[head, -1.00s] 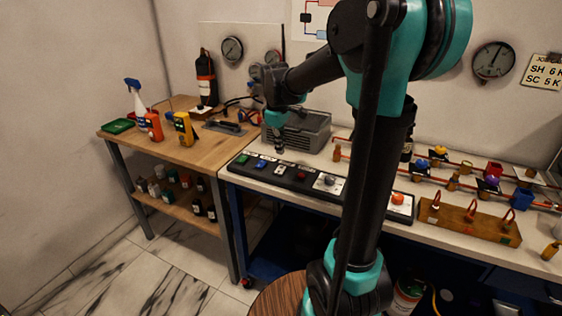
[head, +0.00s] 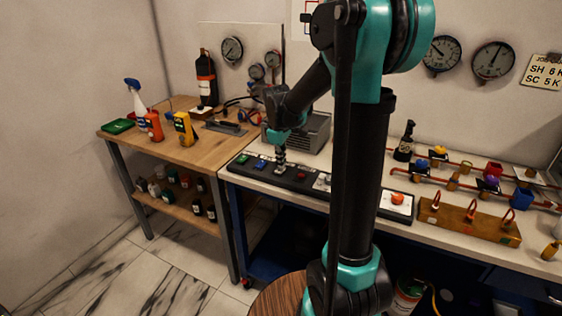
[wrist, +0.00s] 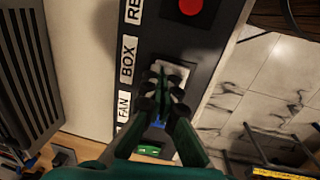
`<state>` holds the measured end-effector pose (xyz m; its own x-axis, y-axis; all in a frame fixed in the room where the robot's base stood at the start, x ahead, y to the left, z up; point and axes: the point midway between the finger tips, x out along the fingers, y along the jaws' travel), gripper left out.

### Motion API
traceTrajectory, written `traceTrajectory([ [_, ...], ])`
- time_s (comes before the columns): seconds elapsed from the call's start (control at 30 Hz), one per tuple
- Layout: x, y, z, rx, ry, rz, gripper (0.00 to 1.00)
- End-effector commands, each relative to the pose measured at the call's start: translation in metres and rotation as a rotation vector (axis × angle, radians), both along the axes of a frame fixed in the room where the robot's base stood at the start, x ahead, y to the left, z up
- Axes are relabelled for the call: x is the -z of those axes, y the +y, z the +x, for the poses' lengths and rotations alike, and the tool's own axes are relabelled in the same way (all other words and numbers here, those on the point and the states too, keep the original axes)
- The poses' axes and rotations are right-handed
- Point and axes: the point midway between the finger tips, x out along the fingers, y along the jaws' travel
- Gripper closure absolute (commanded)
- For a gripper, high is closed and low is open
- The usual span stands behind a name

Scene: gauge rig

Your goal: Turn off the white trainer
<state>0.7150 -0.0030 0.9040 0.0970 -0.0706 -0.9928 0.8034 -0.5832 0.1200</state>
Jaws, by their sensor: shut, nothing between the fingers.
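A long black switch panel (head: 248,168) lies along the front of the white bench. It carries green (head: 243,159), blue (head: 262,164), red (head: 301,175) and orange (head: 397,198) controls. No label naming a white trainer is readable. My gripper (head: 280,171) points down at the panel between the blue and red controls. In the wrist view, my shut, empty gripper (wrist: 160,88) is over a light switch plate (wrist: 175,70) beside the label BOX (wrist: 128,60). The fingers hide much of that switch; contact and its position cannot be told.
A grey ribbed box (head: 315,132) stands behind the panel. Copper pipes with valves and a wooden block (head: 468,222) are to the right.

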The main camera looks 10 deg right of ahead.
Motion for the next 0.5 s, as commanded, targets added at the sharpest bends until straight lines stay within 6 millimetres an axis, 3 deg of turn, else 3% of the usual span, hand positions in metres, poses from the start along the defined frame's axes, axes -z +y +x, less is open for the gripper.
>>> traceTrajectory([
  [0.5,-0.0018,0.0050,-0.0069,0.000,0.000,0.000,1.00],
])
